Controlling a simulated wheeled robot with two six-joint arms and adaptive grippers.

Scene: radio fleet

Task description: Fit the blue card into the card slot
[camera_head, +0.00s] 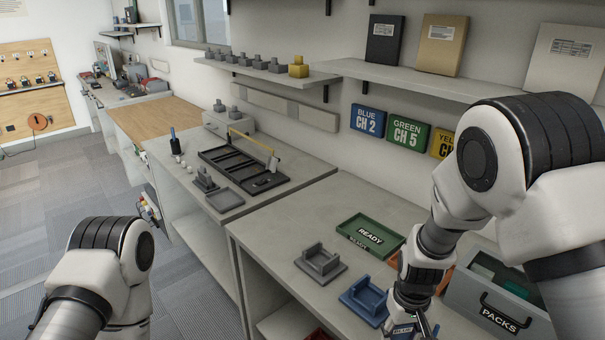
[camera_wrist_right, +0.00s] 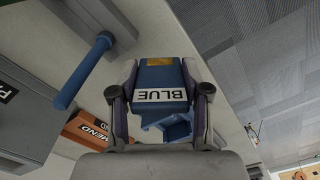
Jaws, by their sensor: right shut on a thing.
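A blue block-like piece with a white "BLUE" label, which I take as the blue card (camera_wrist_right: 162,82), is held between the two fingers of my right gripper (camera_wrist_right: 160,95). In the head view, my right gripper (camera_head: 408,305) is low at the right, and the label shows at the bottom edge. A blue cradle (camera_head: 364,301) stands on the counter just left of the gripper. It also shows partly behind the card in the wrist view (camera_wrist_right: 178,130). I cannot make out a card slot for certain. My left arm shows at lower left, but its gripper is out of view.
A grey cradle (camera_head: 320,262) and a green READY tray (camera_head: 371,236) lie left of my right arm. A grey PACKS bin (camera_head: 497,302) stands to the right. An orange MEND container (camera_wrist_right: 88,130) and a blue bar (camera_wrist_right: 85,70) are close in the wrist view.

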